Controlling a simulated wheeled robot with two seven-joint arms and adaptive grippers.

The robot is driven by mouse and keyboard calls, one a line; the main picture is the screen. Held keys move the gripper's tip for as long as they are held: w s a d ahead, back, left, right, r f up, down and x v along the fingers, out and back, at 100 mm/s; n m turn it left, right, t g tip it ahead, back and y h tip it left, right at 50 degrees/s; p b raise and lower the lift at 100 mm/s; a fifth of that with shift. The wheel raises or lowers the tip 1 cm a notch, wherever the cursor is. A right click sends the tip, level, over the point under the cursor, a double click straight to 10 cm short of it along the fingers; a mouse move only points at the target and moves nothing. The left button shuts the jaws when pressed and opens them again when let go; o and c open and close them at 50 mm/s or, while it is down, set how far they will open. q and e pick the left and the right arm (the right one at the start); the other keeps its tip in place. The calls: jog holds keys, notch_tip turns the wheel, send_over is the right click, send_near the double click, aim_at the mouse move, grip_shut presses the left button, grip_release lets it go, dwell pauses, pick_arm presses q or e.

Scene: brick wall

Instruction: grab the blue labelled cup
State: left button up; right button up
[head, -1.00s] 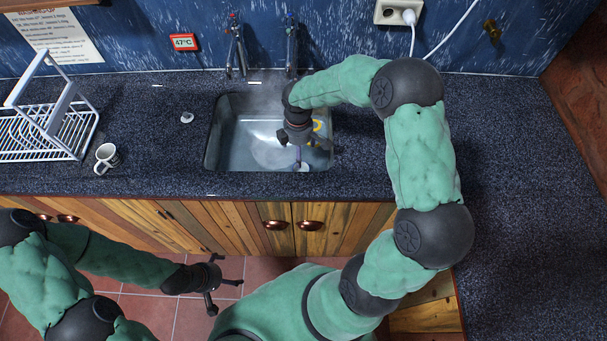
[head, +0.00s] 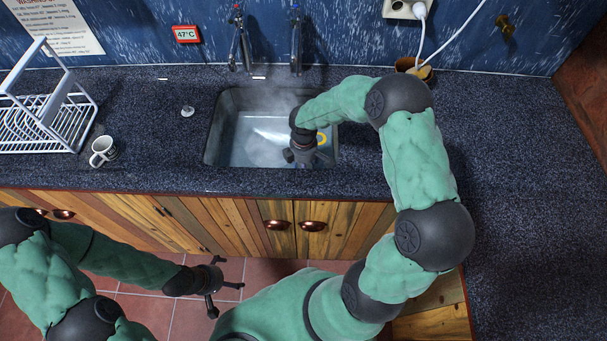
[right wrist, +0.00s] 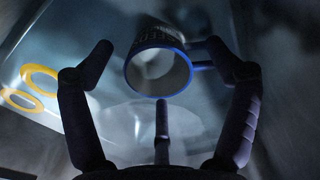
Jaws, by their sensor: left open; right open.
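A cup with a blue rim and blue handle (right wrist: 158,72) shows in the right wrist view, its mouth toward the camera. Dark lettering shows on its side, too dim to read. My right gripper (right wrist: 160,48) is open, with its fingers around the cup: one to the left, one to the right near the handle, one in front. I cannot tell whether any finger touches it. In the head view, my right gripper (head: 303,156) is down in the sink (head: 212,140) and the cup is hidden. My left gripper (head: 226,287) is open and empty, low in front of the cabinets.
Yellow rings (right wrist: 35,88) lie in the sink beside the cup. A white mug with dark print (head: 103,151) stands on the counter next to a white dish rack (head: 50,128). Taps (head: 296,45) stand behind the sink. A brown container (head: 420,71) is behind my right arm.

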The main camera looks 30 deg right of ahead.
jog(key=shift+f, duration=0.65)
jog(key=shift+r, duration=0.1)
jog(key=shift+c, duration=0.3)
jog(key=c, duration=1.3)
